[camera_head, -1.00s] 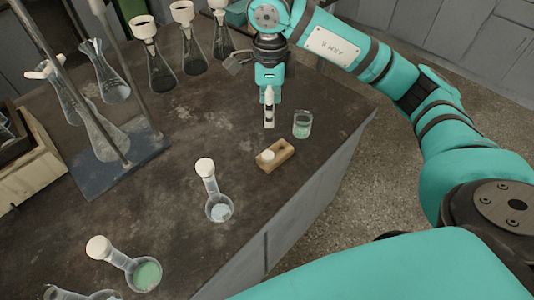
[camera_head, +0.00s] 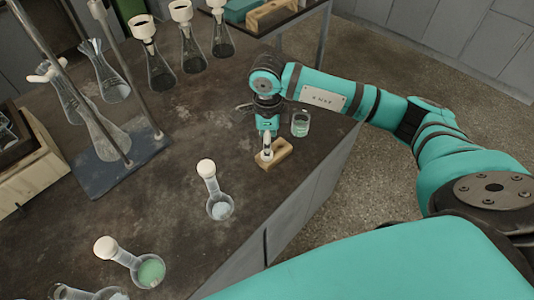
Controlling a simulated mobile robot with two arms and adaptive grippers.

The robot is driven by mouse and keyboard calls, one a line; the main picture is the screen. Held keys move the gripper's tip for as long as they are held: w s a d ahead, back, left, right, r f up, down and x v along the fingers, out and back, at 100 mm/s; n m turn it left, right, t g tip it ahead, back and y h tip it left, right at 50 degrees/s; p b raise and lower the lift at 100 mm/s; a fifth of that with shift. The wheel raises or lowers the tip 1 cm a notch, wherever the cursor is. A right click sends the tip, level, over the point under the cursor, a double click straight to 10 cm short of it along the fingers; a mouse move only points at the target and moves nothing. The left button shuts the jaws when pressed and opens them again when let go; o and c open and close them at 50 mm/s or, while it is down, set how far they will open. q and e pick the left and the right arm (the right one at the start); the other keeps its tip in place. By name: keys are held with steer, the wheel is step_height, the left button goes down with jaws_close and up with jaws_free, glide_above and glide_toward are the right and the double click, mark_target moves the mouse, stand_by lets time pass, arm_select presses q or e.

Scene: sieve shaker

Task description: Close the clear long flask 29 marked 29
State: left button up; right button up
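My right gripper (camera_head: 267,146) points down over a small wooden block (camera_head: 282,152) near the table's right edge. Its fingertips are at the white stopper (camera_head: 267,156) on the block; I cannot tell whether they grip it. A long-necked flask with clear contents (camera_head: 219,207) has a white stopper on its neck. A long-necked flask with green liquid (camera_head: 150,271) also has a white stopper. Another clear flask (camera_head: 62,292) lies at the bottom left, cut off by the frame, with no stopper visible on its neck. No marking 29 is readable. My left gripper is out of view.
A beaker of pale green liquid (camera_head: 300,123) stands just right of my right gripper. Several conical flasks with funnels (camera_head: 193,55) stand at the back. A metal stand (camera_head: 130,152) holds glassware at the left, beside a wooden box (camera_head: 40,165).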

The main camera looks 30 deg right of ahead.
steer(key=shift+w+f+p, duration=0.2)
steer(key=shift+f+p, duration=0.75)
steer(key=shift+f, duration=1.65)
steer(key=c, duration=0.9)
